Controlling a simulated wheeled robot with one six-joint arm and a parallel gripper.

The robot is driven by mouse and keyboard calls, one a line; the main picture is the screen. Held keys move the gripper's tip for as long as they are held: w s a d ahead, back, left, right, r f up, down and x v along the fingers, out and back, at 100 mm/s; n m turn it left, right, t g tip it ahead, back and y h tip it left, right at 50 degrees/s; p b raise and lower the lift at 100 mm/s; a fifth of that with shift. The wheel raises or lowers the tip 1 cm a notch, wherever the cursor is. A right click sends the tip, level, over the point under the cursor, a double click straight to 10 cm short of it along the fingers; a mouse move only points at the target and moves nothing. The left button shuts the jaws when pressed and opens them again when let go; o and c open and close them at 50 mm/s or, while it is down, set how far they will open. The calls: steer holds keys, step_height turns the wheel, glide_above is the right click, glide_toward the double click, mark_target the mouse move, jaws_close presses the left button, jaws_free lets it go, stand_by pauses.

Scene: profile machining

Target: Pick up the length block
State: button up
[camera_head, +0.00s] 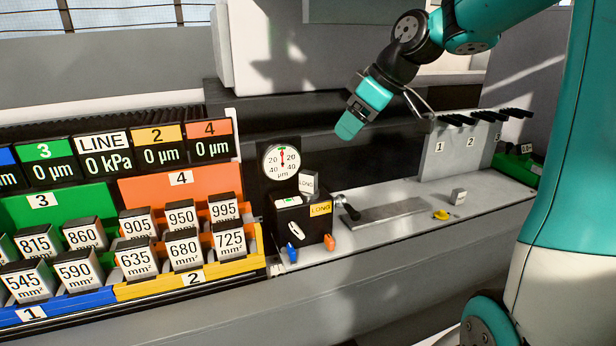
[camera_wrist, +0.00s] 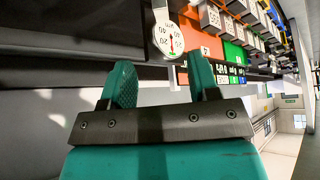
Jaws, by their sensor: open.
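I cannot tell for sure which one is the length block. My gripper (camera_head: 350,124) hangs in the air above and to the right of the dial, apart from both blocks. In the wrist view its two teal fingers (camera_wrist: 164,82) are spread with nothing between them, and the dial (camera_wrist: 168,40) shows beyond them.
Several numbered weight-like blocks (camera_head: 184,249) fill the coloured trays at left. A flat metal plate (camera_head: 385,212) and a yellow piece (camera_head: 441,214) lie on the bench. A grey rack with black pegs (camera_head: 456,150) stands at right, beside a green box (camera_head: 520,165).

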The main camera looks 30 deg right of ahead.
steer(key=p, duration=0.2)
glide_toward(310, 173)
steer(key=x, duration=0.5)
steer(key=shift+s+f, duration=0.1)
steer(key=shift+f, duration=0.25)
steer(key=p+x, duration=0.1)
steer(key=x, duration=0.3)
steer(key=shift+w+a+r, duration=0.1)
steer(key=shift+w+a, duration=0.05)
steer(key=shift+w, duration=0.15)
steer(key=shift+w+a+f, duration=0.1)
steer(key=shift+w+f, duration=0.15)
steer(key=shift+f, duration=0.2)
jaws_close()
